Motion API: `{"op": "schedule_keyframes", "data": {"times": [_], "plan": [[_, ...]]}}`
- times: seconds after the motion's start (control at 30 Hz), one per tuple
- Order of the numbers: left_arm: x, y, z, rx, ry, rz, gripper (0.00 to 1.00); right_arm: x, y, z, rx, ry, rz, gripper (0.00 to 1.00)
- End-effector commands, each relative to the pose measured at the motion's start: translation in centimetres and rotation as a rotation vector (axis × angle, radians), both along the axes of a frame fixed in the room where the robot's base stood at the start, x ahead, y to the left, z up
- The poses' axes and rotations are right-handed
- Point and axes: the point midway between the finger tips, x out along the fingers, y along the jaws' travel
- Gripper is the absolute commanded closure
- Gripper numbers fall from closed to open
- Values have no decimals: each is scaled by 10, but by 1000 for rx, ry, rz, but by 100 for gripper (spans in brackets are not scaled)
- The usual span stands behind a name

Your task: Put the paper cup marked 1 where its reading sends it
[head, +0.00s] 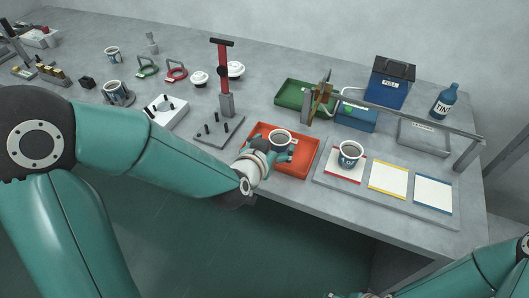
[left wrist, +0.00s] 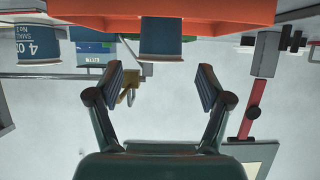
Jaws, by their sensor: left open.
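A paper cup (head: 281,138) stands upright in the orange tray (head: 301,168). In the left wrist view, which is upside down, its blue side (left wrist: 160,40) shows between and beyond my fingers. My left gripper (head: 276,152) is open, close to this cup and not closed on it. Its two fingers also show apart in the wrist view (left wrist: 160,88). A second cup (head: 350,154) stands on the red-bordered card (head: 335,173); its printed side shows in the wrist view (left wrist: 38,45). I cannot tell surely which cup is marked 1. A little of my right gripper (head: 350,295) shows at the bottom edge.
Yellow-bordered (head: 389,180) and blue-bordered (head: 433,194) cards lie empty on the grey board. A green tray (head: 291,93), blue bin (head: 391,85), grey tray (head: 423,139) and bottle (head: 445,101) stand behind. A red-handled press (head: 224,80) stands left of the orange tray.

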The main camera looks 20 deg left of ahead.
Motion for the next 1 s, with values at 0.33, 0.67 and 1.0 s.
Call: {"op": "schedule_keyframes", "data": {"times": [0.33, 0.67, 1.0], "plan": [[-48, 3, 20, 10, -6, 9, 21, 0, 0, -29, 0, 1, 0, 11], [-60, 1, 29, 2, -1, -1, 21, 0, 0, -41, 0, 0, 0, 11], [-60, 1, 29, 2, 0, -1, 21, 0, 0, -41, 0, 0, 0, 11]]}}
